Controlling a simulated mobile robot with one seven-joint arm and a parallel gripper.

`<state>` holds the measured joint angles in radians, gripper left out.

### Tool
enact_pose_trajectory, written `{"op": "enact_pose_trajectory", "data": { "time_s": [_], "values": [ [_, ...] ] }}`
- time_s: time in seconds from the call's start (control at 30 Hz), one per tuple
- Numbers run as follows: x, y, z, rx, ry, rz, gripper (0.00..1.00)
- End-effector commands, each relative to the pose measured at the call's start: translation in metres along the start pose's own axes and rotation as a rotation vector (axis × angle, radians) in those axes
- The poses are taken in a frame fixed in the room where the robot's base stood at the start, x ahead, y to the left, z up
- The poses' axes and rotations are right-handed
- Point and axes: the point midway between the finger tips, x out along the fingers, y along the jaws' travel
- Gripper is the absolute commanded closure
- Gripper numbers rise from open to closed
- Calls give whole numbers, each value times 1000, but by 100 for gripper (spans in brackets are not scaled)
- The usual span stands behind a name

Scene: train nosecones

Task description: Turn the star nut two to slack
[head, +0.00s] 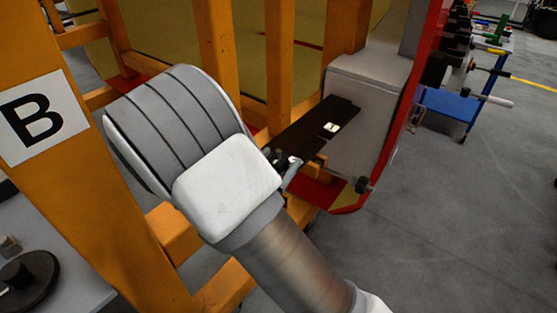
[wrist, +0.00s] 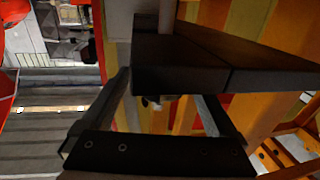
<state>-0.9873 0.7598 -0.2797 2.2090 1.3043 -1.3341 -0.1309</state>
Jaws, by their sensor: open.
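My gripper (wrist: 163,92) is open in the wrist view, with one finger at each side and a dark plate (wrist: 180,66) just beyond the fingertips. A small dark and pale thing (wrist: 151,103) shows between the fingers; I cannot tell whether it is the star nut. In the head view my gripper (head: 287,168) is mostly hidden behind my arm, beside the near end of the dark plate (head: 305,128). The plate carries a small pale label (head: 330,129) that I cannot read.
An orange frame (head: 213,45) with a white B sign (head: 40,117) stands left and behind my arm. The grey housing (head: 365,95) and a red edge (head: 425,70) bound the right. A blue bench (head: 450,103) stands farther right. Grey floor (head: 460,220) is clear at right.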

Motion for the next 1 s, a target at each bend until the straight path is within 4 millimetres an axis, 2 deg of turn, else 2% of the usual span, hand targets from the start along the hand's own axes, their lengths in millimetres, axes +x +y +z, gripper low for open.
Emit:
{"op": "enact_pose_trajectory", "data": {
  "time_s": [0.3, 0.77, 0.8, 1.0],
  "values": [
    [3, 0, 0, 0, 0, -1, 6],
    [2, 0, 0, 0, 0, 0, 89],
    [2, 0, 0, 0, 0, -1, 92],
    [2, 0, 1, -1, 0, -16, 92]
  ]
}}
